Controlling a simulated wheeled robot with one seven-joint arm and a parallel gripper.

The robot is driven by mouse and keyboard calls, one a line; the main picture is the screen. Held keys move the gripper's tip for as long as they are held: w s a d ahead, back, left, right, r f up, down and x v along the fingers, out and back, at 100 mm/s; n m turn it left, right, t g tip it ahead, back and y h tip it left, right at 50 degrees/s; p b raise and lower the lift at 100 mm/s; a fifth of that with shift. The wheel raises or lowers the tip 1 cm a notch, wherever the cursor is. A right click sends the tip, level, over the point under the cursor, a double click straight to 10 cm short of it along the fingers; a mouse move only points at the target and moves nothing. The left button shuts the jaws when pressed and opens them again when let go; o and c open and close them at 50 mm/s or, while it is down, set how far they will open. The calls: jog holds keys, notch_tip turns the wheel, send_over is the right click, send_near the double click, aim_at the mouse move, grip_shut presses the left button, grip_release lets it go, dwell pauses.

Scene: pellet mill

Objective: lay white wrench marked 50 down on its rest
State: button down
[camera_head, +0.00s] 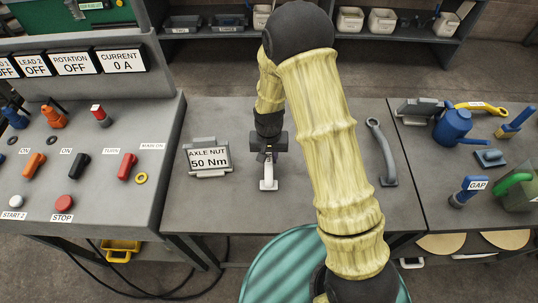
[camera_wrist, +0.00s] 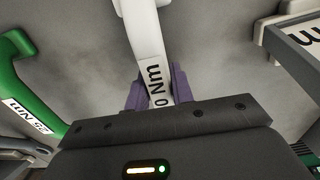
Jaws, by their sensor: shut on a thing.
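My gripper (camera_head: 268,152) is shut on the white wrench (camera_head: 268,178), over the middle table. In the wrist view the two purple fingers (camera_wrist: 158,88) close on either side of the wrench's white handle (camera_wrist: 143,35), whose label reads "0 Nm" with the rest covered. The wrench's lower end shows below the gripper in the head view. Whether it touches the table or a rest is unclear. I cannot make out a separate rest for it. A grey stand with a sign "AXLE NUT 50 Nm" (camera_head: 209,158) is just left of the gripper.
A green wrench marked "25 Nm" (camera_wrist: 28,85) lies beside the white one in the wrist view. A grey wrench-like tool (camera_head: 381,150) lies right of my arm. A control panel (camera_head: 150,120) borders the left, a tool-covered table (camera_head: 415,150) the right. The table's front left is clear.

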jog(key=c, duration=0.6)
grip_release()
jog(key=shift+f, duration=0.1)
jog(key=shift+w+r+p, duration=0.1)
jog(key=shift+r+p, duration=3.3)
jog(key=shift+r, duration=1.15)
